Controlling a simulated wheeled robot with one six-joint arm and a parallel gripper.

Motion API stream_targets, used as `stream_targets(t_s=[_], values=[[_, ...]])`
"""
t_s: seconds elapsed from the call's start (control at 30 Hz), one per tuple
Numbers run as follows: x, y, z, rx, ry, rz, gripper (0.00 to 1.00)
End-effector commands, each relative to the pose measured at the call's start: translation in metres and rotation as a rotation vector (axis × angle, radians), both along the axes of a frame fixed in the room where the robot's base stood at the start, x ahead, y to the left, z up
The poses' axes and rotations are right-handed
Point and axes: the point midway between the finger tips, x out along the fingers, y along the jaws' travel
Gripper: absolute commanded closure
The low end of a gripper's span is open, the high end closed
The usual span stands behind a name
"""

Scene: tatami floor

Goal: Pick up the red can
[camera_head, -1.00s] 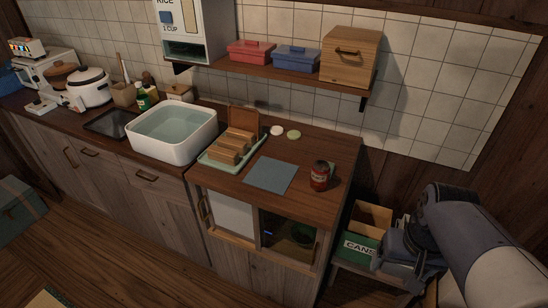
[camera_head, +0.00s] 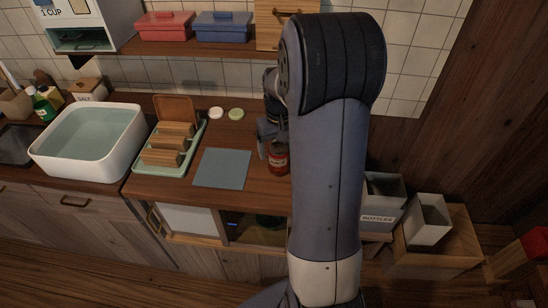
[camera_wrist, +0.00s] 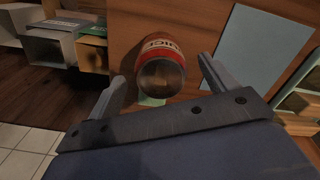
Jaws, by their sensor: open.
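The red can (camera_head: 278,158) stands upright near the right end of the wooden counter, partly hidden behind my arm in the head view. In the wrist view the red can (camera_wrist: 160,66) shows its dark end and a red label with pale lettering, between and just beyond the two fingers. My gripper (camera_wrist: 161,82) is open, with one finger on each side of the can and visible space beside each. In the head view my gripper (camera_head: 264,142) is partly hidden by my arm, close to the can's left side.
A blue-grey mat (camera_head: 222,168) lies left of the can. A green rack with wooden pieces (camera_head: 148,162) and a white basin (camera_head: 88,142) stand farther left. A shelf (camera_head: 200,62) hangs above. A bin labelled BOTTLES (camera_head: 378,217) stands beyond the counter's right end.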

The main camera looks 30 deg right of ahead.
Motion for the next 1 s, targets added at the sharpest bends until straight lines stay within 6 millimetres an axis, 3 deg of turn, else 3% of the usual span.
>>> stream_targets(t_s=[0.5, 0.8, 1.0], values=[[0.002, 0.001, -0.057, 0.000, 0.001, 0.000, 0.19], [0.002, 0.001, -0.061, 0.000, -0.001, 0.000, 0.20], [0.002, 0.001, -0.061, 0.000, -0.001, 0.000, 0.36]])
